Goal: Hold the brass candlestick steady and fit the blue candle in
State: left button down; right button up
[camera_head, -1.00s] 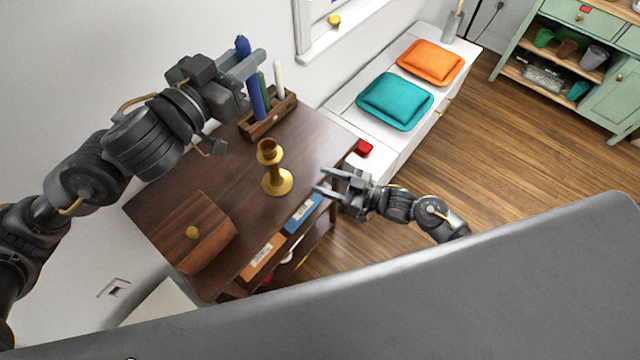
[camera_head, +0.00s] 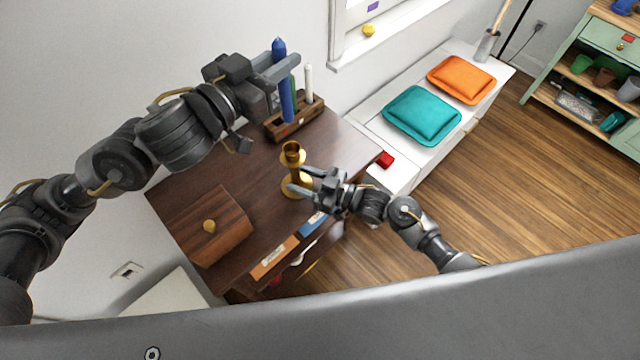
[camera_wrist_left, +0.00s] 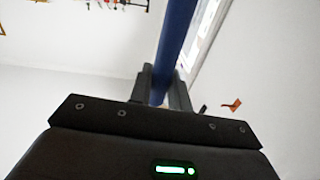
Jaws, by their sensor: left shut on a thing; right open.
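The brass candlestick (camera_head: 293,155) stands upright on the brown wooden table (camera_head: 235,170), with an empty-looking cup at its top. The blue candle (camera_head: 286,102) is upright in my left gripper (camera_head: 285,68), which is shut on it, above and behind the candlestick; the candle also shows between the fingers in the left wrist view (camera_wrist_left: 172,50). My right gripper (camera_head: 298,180) is open, with its fingers at the candlestick's stem and base from the right. I cannot tell whether they touch it.
A wooden holder (camera_head: 300,120) with a green candle (camera_head: 294,88) and a white candle (camera_head: 308,82) stands at the table's back. A wooden box (camera_head: 205,230) is at the front left. A white bench with teal (camera_head: 422,115) and orange (camera_head: 461,80) cushions stands right of the table.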

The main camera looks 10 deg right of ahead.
jog(key=shift+x, duration=1.05)
grip_shut()
